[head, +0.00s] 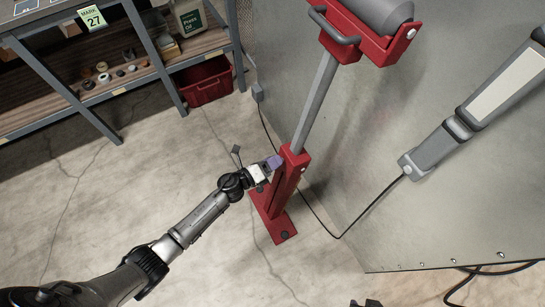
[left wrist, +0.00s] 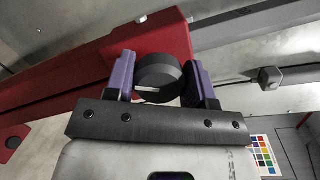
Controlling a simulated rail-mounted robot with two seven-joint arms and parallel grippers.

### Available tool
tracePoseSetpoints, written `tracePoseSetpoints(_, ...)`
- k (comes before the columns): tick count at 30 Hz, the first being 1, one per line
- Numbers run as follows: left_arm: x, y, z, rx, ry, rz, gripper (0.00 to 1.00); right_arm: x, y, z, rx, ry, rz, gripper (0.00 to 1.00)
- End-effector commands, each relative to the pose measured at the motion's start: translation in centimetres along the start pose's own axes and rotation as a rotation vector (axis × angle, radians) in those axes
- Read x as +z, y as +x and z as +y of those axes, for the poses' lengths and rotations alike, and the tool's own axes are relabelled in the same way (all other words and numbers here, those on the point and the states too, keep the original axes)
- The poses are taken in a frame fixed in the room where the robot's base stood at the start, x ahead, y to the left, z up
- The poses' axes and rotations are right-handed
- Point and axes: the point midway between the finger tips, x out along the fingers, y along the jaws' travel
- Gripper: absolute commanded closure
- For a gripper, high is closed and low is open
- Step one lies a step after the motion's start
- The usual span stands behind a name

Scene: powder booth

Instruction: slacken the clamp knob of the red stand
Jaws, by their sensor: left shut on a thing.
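The red stand (head: 285,190) rises from a red base plate on the floor, with a grey post (head: 316,100) sliding up out of its red sleeve. In the left wrist view the red sleeve (left wrist: 150,38) crosses behind the round black clamp knob (left wrist: 159,76), which has a pale line on its face. My left gripper (head: 273,163) is at the upper part of the sleeve. In the left wrist view its two purple fingers (left wrist: 162,78) stand on either side of the knob and are shut on it. In the head view the knob is hidden by the gripper. My right gripper does not show clearly.
A grey roller in a red cradle (head: 375,45) tops the post. A grey panel (head: 400,120) stands behind, with a long grey lamp-like device (head: 470,105) and a black cable (head: 325,228). A shelf (head: 110,75) and red bin (head: 205,82) are at upper left. Floor at left is clear.

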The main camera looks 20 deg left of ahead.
Motion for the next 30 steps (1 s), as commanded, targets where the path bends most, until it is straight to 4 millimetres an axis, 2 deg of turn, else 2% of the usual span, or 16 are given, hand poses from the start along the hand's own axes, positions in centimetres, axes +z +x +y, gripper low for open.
tracePoseSetpoints(1,0.2,0.0,-0.4,0.009,-0.045,0.000,0.74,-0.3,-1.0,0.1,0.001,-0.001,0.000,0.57)
tracePoseSetpoints(15,0.2,0.0,-0.2,0.073,-0.455,0.000,0.74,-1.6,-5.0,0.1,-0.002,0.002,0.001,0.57)
tracePoseSetpoints(30,0.0,0.0,0.1,0.108,-0.689,0.001,0.74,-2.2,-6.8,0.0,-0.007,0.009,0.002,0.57)
